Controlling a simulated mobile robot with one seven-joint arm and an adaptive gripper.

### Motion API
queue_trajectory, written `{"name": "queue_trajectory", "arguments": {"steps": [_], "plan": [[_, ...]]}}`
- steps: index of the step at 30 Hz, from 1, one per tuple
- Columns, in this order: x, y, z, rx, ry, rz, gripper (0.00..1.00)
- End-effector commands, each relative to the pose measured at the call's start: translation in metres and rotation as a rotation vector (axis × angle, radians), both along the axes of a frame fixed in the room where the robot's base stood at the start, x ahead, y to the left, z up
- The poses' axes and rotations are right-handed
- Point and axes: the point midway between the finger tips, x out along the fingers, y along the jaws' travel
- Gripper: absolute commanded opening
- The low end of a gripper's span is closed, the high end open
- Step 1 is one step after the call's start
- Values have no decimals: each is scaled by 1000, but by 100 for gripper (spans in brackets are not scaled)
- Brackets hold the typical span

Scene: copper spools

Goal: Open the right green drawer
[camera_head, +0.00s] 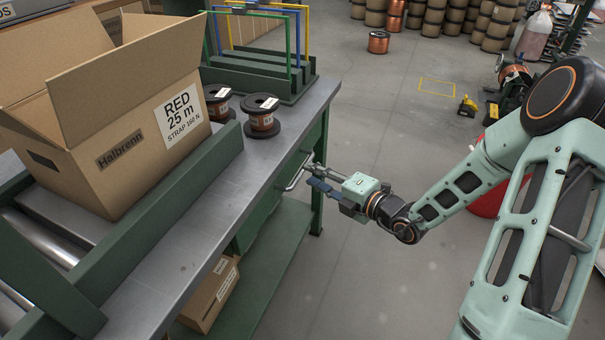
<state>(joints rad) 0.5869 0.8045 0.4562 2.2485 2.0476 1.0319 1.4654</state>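The green drawer front (267,208) is under the steel top of the green workbench, on its right side. It looks closed against the frame, seen at a steep angle. Its silver bar handle (292,183) sticks out toward the aisle. My gripper (309,175) reaches in from the right, with its fingertips close to the handle. The fingers look spread apart, with a gap between them. I cannot tell whether they touch the handle or straddle it. The drawer's inside is hidden.
On the bench (180,255) stand an open cardboard box (120,130), copper spools (262,118) and a green rack (255,78) with coloured frames. A smaller box (210,297) sits on the lower shelf. Floor right of the bench is clear; a red object (487,203) is partly behind my arm.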

Motion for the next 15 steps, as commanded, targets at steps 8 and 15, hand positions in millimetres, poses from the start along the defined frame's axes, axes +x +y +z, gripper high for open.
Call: {"name": "queue_trajectory", "arguments": {"steps": [8,15], "plan": [[27,30,-9,-1,-1,1,27],[32,35,-9,-1,0,0,27]]}}
